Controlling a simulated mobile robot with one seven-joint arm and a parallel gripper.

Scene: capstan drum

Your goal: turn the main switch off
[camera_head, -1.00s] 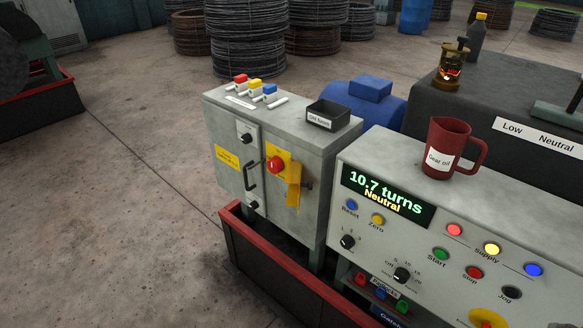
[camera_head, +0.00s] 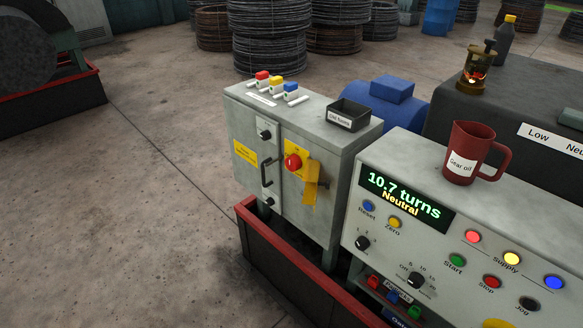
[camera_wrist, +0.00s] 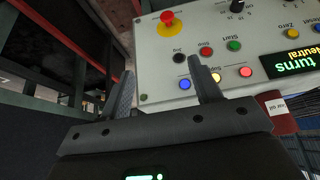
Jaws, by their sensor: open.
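The grey cabinet (camera_head: 309,142) stands left of the control panel in the head view. On its front is a red rotary knob (camera_head: 293,162) on a yellow plate, seemingly the main switch. A yellow flap or tag (camera_head: 311,191) hangs just below and right of the knob; its exact form is unclear. A black door handle (camera_head: 266,172) is left of it. My gripper (camera_wrist: 162,70) shows only in the wrist view, open and empty, before the control panel. The cabinet and its switch are not seen there.
The control panel (camera_head: 410,247) reads "10.7 turns Neutral", with supply lamps lit red, yellow and blue. A gear oil jug (camera_head: 470,155) stands on it. An open black tray (camera_head: 349,115) and three coloured fuses sit on the cabinet.

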